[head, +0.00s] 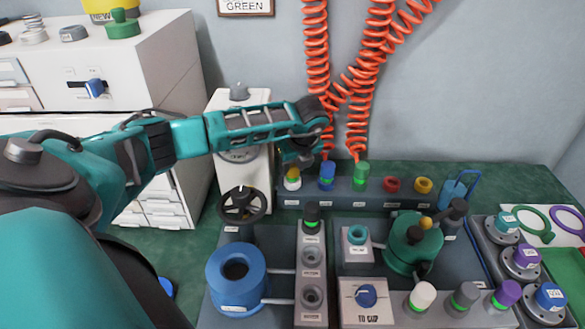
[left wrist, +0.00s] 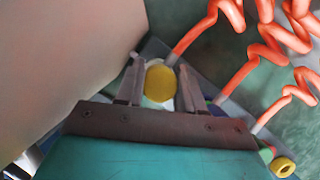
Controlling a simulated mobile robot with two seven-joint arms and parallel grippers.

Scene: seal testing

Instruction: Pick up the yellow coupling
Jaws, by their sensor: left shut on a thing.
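The yellow coupling (head: 292,172) stands at the left end of the grey rack at the back of the bench, with a white part below it. In the left wrist view the round yellow top of the coupling (left wrist: 160,83) lies between the two fingers. My left gripper (head: 296,157) reaches down over it from above and is shut on it; the gripper hides part of its top. The coupling is still at its place on the rack. My right gripper is in neither view.
A blue coupling (head: 327,177) and a green coupling (head: 361,174) stand close to the right on the same rack, with orange coiled hoses (head: 318,60) hanging above. A red ring (head: 391,184) and a yellow ring (head: 423,185) follow. A white cabinet stands left.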

